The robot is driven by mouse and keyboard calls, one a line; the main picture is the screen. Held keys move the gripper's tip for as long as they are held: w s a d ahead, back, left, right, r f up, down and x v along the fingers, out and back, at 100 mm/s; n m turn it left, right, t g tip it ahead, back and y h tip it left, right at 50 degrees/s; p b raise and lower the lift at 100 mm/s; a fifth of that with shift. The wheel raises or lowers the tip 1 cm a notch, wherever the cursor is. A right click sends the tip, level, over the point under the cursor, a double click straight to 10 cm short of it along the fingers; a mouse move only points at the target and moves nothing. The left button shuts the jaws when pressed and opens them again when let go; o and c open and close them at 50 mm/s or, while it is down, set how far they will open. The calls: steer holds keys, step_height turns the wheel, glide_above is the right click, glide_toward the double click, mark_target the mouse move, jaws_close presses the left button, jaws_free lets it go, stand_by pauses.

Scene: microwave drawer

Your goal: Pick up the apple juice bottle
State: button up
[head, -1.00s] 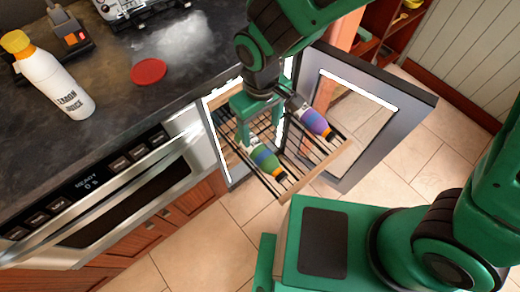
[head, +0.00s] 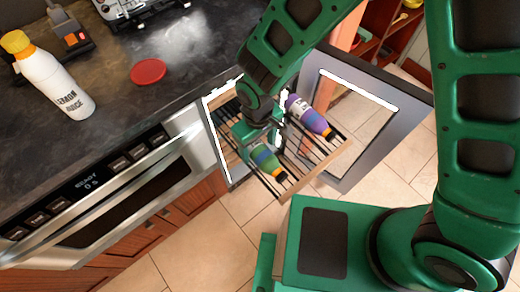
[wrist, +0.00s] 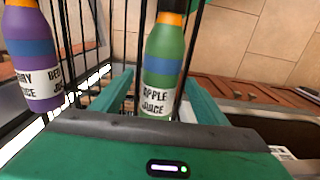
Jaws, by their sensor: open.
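The apple juice bottle (head: 264,160) is green with a blue band and dark cap. It lies on the pulled-out wire rack, its cap end toward the rack's front. In the wrist view the bottle (wrist: 163,60) shows its "APPLE JUICE" label and orange neck. My gripper (head: 257,143) is down over the bottle's base end in the head view, hiding part of it. In the wrist view my gripper (wrist: 162,88) is open, with one finger on each side of the bottle's base end and visible gaps. Contact with the bottle cannot be made out.
A purple berry juice bottle (head: 308,115) lies beside it on the rack (head: 312,174), also in the wrist view (wrist: 32,60). The open door (head: 400,112) stands right. A lemon juice bottle (head: 50,80) and red disc (head: 148,72) are on the counter (head: 120,105).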

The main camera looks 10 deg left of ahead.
steer(key=shift+f, duration=0.45)
steer(key=c, duration=1.5)
